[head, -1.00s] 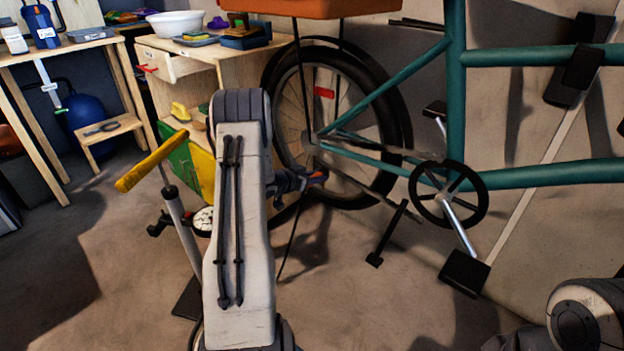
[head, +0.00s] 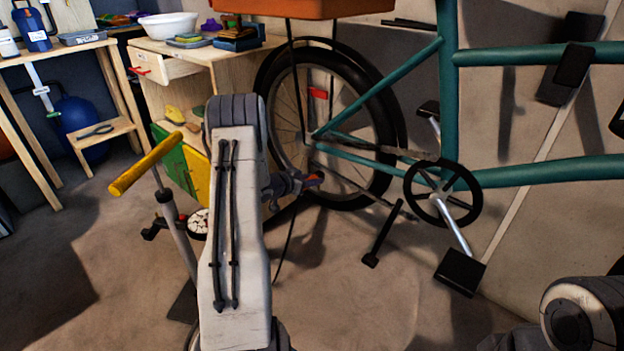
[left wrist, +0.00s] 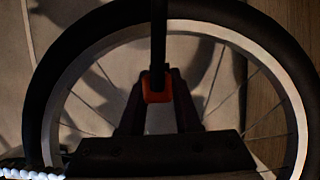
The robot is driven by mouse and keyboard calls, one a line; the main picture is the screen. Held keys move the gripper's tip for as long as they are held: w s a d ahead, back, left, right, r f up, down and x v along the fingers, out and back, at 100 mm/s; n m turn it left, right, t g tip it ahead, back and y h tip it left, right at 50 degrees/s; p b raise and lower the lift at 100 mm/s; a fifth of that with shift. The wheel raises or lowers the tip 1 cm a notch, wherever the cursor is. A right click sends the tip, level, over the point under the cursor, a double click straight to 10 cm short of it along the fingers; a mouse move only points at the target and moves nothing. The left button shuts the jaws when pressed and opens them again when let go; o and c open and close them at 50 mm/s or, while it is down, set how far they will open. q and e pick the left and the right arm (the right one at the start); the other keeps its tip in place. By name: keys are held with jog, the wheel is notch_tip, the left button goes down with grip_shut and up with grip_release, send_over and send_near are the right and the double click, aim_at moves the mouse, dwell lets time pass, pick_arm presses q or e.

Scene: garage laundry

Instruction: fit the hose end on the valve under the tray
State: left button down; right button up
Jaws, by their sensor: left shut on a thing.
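My left gripper (head: 303,183) is in front of the lower rear bicycle wheel (head: 268,100). It is shut on a small orange-red hose end (head: 315,179), which also shows between the fingers in the left wrist view (left wrist: 157,88). A black strip runs up from it there, and the wheel rim (left wrist: 285,85) lies behind. A thin black hose (head: 287,250) hangs below the gripper in the head view. The orange tray (head: 275,8) is above the wheel. I cannot make out the valve. My right gripper is out of view.
A floor pump with a yellow handle (head: 146,164) stands left of my left arm. The teal bicycle frame (head: 390,78), crank and pedal (head: 461,272) are to the right. A wooden cabinet (head: 225,72) and workbench (head: 90,48) stand behind. The floor at front left is clear.

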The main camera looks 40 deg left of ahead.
pick_arm(q)
jog(key=shift+f+b, duration=0.5)
jog(key=shift+f, duration=0.7)
jog(key=shift+f, duration=0.15)
jog(key=c, duration=0.5)
grip_release()
jog(key=shift+c, duration=0.2)
jog(key=p+v, duration=0.4)
jog(key=v, duration=0.6)
jog(key=shift+s, duration=0.2)
jog(key=shift+w, duration=0.1)
